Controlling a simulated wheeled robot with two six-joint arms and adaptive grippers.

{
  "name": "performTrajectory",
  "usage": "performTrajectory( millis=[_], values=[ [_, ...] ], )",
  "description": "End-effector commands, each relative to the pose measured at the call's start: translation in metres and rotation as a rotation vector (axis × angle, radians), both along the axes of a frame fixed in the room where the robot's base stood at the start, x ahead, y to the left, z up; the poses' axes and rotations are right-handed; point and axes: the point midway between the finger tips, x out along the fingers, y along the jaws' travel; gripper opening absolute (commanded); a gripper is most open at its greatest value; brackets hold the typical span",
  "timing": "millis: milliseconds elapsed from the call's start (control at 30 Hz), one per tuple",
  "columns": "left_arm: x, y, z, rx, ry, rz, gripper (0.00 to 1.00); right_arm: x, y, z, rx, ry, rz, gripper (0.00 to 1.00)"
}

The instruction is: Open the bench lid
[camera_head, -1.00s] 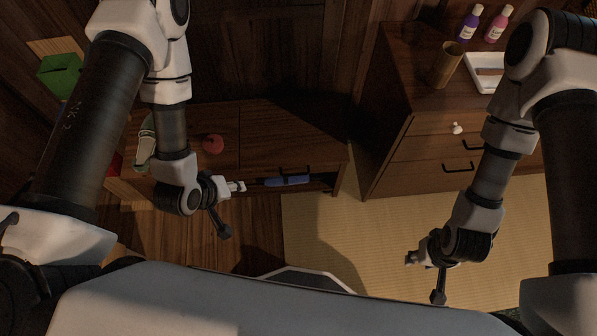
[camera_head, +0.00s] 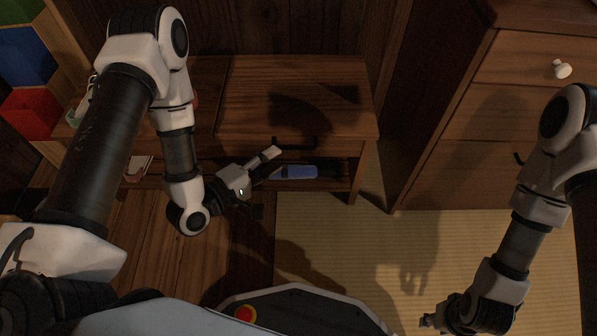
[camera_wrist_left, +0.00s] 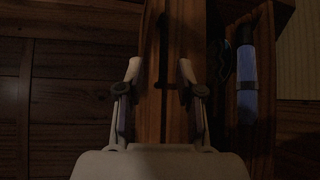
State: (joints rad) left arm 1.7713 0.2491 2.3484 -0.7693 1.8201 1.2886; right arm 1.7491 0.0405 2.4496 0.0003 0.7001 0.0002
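The wooden bench (camera_head: 240,95) stands against the back wall. Its lid (camera_head: 315,122) is flat and shut, with a dark bar handle (camera_head: 300,146) at its front edge. My left gripper (camera_head: 270,158) is just in front of that edge, left of and close to the handle. In the left wrist view my left gripper (camera_wrist_left: 160,70) is open, with bench wood beyond the gap between its fingers. A dark curved shape, likely the handle (camera_wrist_left: 221,62), lies right of the fingers there. My right gripper (camera_head: 428,321) is low at the right, away from the bench; its fingers are unclear.
A blue bottle-like object (camera_head: 295,172) lies on the shelf under the lid; it also shows in the left wrist view (camera_wrist_left: 246,85). A drawer cabinet (camera_head: 480,150) stands at the right. Coloured bins (camera_head: 30,115) are at the left. The tatami (camera_head: 345,235) in front is clear.

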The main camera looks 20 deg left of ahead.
Motion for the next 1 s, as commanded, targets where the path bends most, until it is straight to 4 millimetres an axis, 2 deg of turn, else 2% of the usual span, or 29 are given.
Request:
performTrajectory(
  millis=[33, 167, 533, 833, 933, 1000],
  values=[
    [0.001, 0.000, -0.010, 0.000, -0.001, 0.000, 0.36, 0.000, 0.000, -0.011, 0.000, -0.001, 0.000, 0.40],
    [0.008, -0.005, -0.010, 0.003, -0.004, -0.004, 0.36, 0.001, 0.000, -0.012, 0.000, -0.002, -0.001, 0.40],
    [0.062, -0.036, -0.019, 0.003, -0.003, -0.005, 0.36, 0.002, -0.001, -0.041, -0.001, -0.006, -0.007, 0.40],
    [0.068, -0.038, -0.017, 0.002, 0.000, 0.001, 0.36, 0.002, -0.001, -0.040, -0.001, -0.007, -0.007, 0.40],
    [0.067, -0.038, -0.017, 0.002, 0.000, 0.000, 0.01, 0.002, -0.001, -0.040, -0.001, -0.006, -0.007, 0.40],
    [0.067, -0.038, -0.017, 0.002, 0.000, 0.000, 0.00, 0.002, -0.001, -0.040, -0.001, -0.006, -0.007, 0.40]
  ],
)
